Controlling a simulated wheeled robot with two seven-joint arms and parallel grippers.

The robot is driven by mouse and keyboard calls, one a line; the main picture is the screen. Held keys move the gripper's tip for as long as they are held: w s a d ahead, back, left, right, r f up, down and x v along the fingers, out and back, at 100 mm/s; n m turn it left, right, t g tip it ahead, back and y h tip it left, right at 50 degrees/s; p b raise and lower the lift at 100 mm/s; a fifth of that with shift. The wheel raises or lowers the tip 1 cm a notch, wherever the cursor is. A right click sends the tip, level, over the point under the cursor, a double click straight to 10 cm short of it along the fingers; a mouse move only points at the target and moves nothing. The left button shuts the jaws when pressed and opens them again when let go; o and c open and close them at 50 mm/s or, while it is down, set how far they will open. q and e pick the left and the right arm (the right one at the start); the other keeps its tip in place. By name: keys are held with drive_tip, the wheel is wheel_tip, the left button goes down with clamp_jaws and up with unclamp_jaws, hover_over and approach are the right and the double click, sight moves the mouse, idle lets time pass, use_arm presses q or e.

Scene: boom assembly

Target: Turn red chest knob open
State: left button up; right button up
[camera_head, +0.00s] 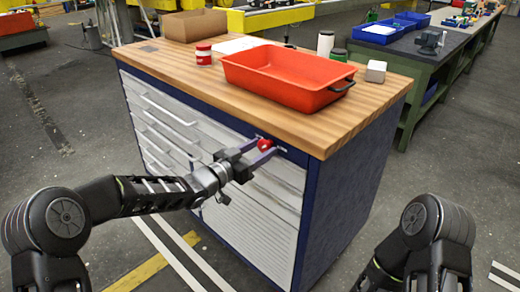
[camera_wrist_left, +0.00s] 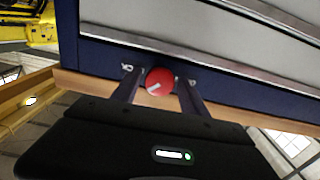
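The red knob (camera_head: 265,144) is on the upper front edge of the tool chest (camera_head: 350,190), below the wooden top. In the left wrist view the round red knob (camera_wrist_left: 159,81) shows a white pointer slanting to the lower left, with small pale icons on either side. My left gripper (camera_head: 262,150) is at the chest front, its two fingers on opposite sides of the knob. In the left wrist view the fingers (camera_wrist_left: 159,86) sit close against the knob's sides and look shut on it. My right gripper is out of view; only part of that arm shows at the lower right.
On the wooden top (camera_head: 310,125) are a red tray (camera_head: 285,80), a red-lidded jar (camera_head: 204,54), a cardboard box (camera_head: 195,25) and a pale block (camera_head: 376,71). The drawers with long handles (camera_head: 170,110) appear shut. A green workbench (camera_head: 420,75) stands behind right.

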use_arm(q)
drive_tip(key=shift+o, duration=0.7)
drive_tip(key=v, duration=0.7)
drive_tip(key=shift+s+a+b, duration=0.3)
drive_tip(key=shift+a+b, duration=0.05)
